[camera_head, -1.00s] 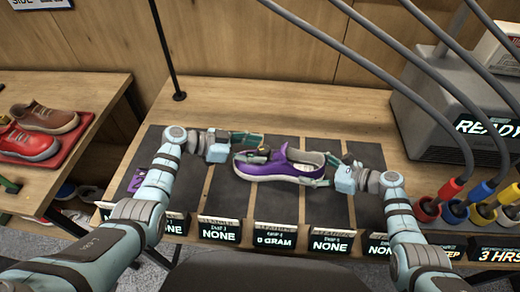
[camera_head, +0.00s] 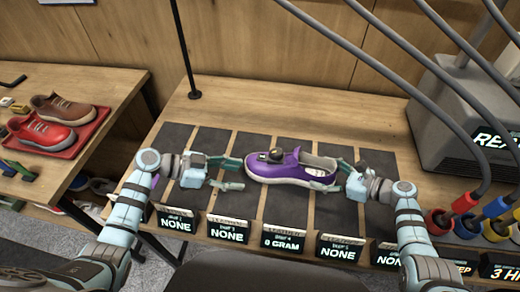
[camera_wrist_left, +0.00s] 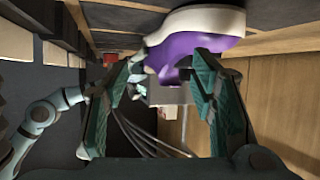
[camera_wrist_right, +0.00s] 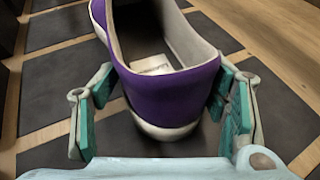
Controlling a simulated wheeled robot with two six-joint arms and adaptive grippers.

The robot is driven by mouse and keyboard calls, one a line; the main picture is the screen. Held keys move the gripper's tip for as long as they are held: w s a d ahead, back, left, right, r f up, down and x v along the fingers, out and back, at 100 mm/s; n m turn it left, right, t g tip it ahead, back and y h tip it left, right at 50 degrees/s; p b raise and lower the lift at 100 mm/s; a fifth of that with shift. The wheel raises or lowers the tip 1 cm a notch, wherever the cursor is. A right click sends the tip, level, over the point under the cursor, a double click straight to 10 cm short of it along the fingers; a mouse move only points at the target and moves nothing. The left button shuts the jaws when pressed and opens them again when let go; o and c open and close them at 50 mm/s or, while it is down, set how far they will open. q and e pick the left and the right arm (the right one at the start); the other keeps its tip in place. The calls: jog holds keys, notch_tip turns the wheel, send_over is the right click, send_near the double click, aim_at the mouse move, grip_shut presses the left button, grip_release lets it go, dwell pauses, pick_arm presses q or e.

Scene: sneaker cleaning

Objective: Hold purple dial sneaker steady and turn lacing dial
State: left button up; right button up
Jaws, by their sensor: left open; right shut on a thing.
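The purple sneaker (camera_head: 282,170) with a white sole lies on its sole on the dark mats, toe to the left. A dark lacing dial (camera_head: 275,155) sits on its upper near the toe side. My right gripper (camera_head: 328,176) is shut on the heel; the right wrist view shows the purple heel (camera_wrist_right: 170,93) between its fingers. My left gripper (camera_head: 236,174) is open and empty just left of the toe, with its fingers apart. In the left wrist view the sneaker (camera_wrist_left: 190,48) shows beyond the open fingers. The dial cannot be made out in either wrist view.
Dark mats (camera_head: 215,143) lie in a row on the wooden table (camera_head: 265,112), with small label displays (camera_head: 283,242) along the front edge. A grey machine (camera_head: 465,125) with hoses stands at the right. A red tray (camera_head: 62,147) with shoes is on the left table.

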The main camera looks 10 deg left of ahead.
aim_at(272, 152)
pick_arm(q)
jog(key=w+d+r+n+t, duration=0.1)
jog(key=w+r+n+t, duration=0.2)
jog(key=r, duration=0.2)
jog(key=shift+y, duration=0.3)
jog(key=x, duration=1.1)
jog(key=shift+w+d, duration=0.15)
jog(key=shift+f, duration=0.1)
jog(key=c, duration=1.1)
jog(key=m+g, duration=0.1)
jog(key=m+g+h, duration=0.2)
jog(key=m, duration=0.1)
jog(key=shift+w+g, duration=0.25)
jog(key=shift+g, duration=0.15)
jog(key=shift+c, duration=0.2)
jog(key=shift+m+g, duration=0.4)
jog(key=shift+s, duration=0.1)
jog(key=o, duration=1.1)
